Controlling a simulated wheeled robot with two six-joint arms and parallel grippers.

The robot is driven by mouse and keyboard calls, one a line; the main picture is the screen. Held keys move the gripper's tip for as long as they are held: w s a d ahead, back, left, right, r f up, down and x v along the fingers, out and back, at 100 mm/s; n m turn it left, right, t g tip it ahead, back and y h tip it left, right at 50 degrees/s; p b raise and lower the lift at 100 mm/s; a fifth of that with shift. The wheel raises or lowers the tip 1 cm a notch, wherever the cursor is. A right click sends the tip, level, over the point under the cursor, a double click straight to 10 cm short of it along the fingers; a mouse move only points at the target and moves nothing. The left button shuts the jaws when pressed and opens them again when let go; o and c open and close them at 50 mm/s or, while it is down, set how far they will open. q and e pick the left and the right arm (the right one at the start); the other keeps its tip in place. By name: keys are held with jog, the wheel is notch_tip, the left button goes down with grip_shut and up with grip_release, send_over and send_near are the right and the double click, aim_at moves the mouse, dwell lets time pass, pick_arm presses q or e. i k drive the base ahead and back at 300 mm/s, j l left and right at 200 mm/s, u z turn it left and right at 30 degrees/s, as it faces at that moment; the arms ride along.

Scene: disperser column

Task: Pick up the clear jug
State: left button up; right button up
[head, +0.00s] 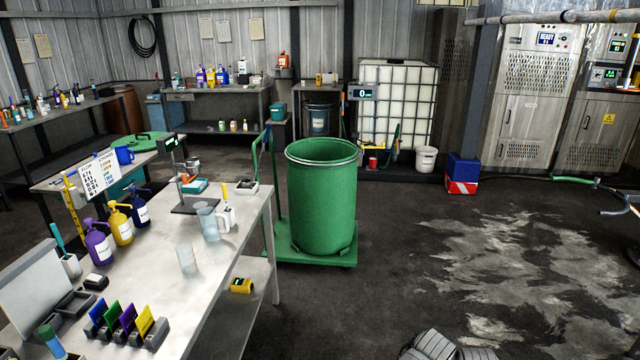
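A clear jug (208,224) with a handle on its right side stands upright on the pale workbench (225,262), near the bench's right side. A smaller clear cup (187,260) stands apart from it, nearer to me. A dark flat plate with a thin upright stand (193,207) is just behind the jug. A white container (229,217) stands close behind the jug's handle.
Purple (97,246), yellow (120,228) and dark blue (140,211) pump bottles stand left of the jug. Coloured cards (127,318) sit in holders at the bench front. A large green drum (322,205) stands on a green platform right of the bench.

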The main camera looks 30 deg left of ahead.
aim_at(207, 217)
jog(key=i+j+u, duration=0.2)
jog(key=i+u, duration=0.75)
jog(key=i+j, duration=0.2)
jog(key=i, duration=0.15)
jog(key=i+j, duration=0.25)
jog(key=i+l+z, duration=0.05)
jog(key=i, duration=0.05)
